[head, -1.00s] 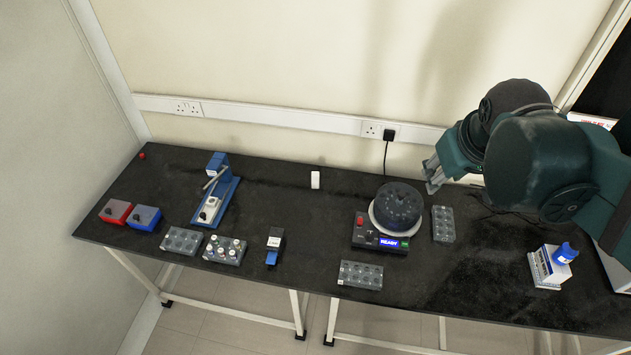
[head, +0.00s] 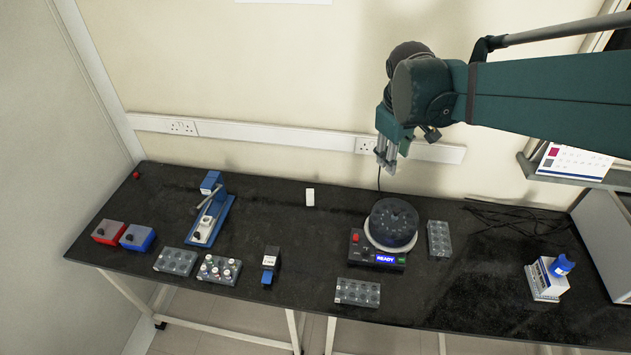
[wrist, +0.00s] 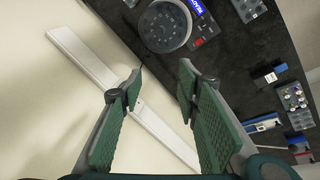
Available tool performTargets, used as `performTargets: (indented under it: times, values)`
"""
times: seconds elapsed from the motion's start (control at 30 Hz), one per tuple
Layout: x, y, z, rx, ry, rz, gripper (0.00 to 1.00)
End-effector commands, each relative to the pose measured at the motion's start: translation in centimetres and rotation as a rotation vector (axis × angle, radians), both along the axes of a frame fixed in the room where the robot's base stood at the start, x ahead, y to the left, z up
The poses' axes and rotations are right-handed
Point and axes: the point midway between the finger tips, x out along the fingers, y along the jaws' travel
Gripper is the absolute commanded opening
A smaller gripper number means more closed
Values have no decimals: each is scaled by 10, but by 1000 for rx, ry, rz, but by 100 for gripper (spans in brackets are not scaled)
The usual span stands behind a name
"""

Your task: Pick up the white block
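The white block (head: 309,197) is a small upright piece standing on the black table, left of the round dark machine, near the back edge. My gripper (head: 387,158) is in the air above and behind the round machine, to the right of the block and apart from it. In the wrist view my gripper (wrist: 152,88) has its green-padded fingers spread with nothing between them. I cannot make out the white block in the wrist view.
A round machine (head: 392,222) with a lit READY panel stands near the block. The table around the block is clear.

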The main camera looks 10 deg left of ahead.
Motion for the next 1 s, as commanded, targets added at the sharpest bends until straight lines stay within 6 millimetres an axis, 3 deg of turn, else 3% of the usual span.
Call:
performTargets:
  times: [0.57, 1.0]
  values:
    - [74, 73, -53, -129, 109, 233, 33]
    - [117, 133, -109, -223, 194, 408, 33]
